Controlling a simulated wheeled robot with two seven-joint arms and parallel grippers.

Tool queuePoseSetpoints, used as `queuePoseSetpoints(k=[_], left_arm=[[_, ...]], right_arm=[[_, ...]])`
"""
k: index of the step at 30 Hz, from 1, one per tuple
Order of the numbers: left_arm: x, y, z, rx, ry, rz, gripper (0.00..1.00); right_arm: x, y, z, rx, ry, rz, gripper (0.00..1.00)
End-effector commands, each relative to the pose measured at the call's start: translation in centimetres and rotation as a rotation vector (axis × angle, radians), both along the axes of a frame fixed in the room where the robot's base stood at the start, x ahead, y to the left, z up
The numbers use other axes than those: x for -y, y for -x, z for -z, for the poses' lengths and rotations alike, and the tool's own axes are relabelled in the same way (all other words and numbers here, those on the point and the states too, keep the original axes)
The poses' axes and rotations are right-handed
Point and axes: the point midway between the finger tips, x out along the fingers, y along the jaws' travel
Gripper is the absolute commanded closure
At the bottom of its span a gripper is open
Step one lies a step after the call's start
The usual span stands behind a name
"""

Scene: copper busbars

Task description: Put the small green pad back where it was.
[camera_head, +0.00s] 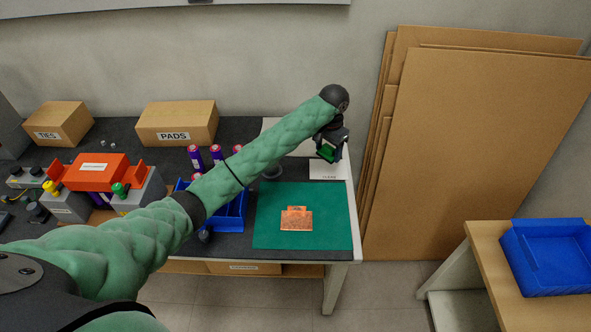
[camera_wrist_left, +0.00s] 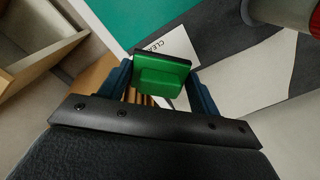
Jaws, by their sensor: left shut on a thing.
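The small green pad (camera_head: 326,153) is held by my left gripper (camera_head: 330,146) at the far right end of the workbench. In the left wrist view the green pad (camera_wrist_left: 165,80) sits between the two fingers of the left gripper (camera_wrist_left: 162,88), which are shut on it. A white card (camera_head: 327,170) with printed lettering lies on the bench below the gripper. Part of this card (camera_wrist_left: 178,48) shows behind the pad in the left wrist view. I cannot tell whether the pad touches the card. My right gripper is not in view.
A green mat (camera_head: 335,233) bears copper pieces (camera_head: 296,222). A blue bin (camera_head: 232,217) and purple cylinders (camera_head: 194,154) are partly behind my left arm. Boxes marked PADS (camera_head: 177,122) and TIES (camera_head: 58,122) stand behind. Large brown boards (camera_head: 480,150) lean right of the bench.

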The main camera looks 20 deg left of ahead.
Motion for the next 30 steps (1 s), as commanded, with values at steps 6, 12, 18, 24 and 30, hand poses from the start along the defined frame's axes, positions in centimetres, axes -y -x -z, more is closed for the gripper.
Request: queuePoseSetpoints(k=[6, 12, 18, 24, 30], left_arm=[[-3.0, -0.2, 1.5, -0.003, -0.003, 0.002, 0.55], [-6.7, -0.3, 3.7, -0.004, -0.002, 0.002, 0.55], [-9.9, -0.4, 5.7, -0.003, -0.001, 0.002, 0.55], [-11.3, -0.5, 6.8, -0.001, 0.000, 0.003, 0.55], [-11.4, -0.4, 8.3, -0.003, -0.001, 0.004, 0.55]], right_arm=[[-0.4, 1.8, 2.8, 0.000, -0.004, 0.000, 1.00], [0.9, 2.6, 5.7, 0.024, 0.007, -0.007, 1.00], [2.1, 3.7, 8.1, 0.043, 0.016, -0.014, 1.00], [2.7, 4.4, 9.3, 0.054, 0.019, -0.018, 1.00], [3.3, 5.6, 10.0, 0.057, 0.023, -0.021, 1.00]])
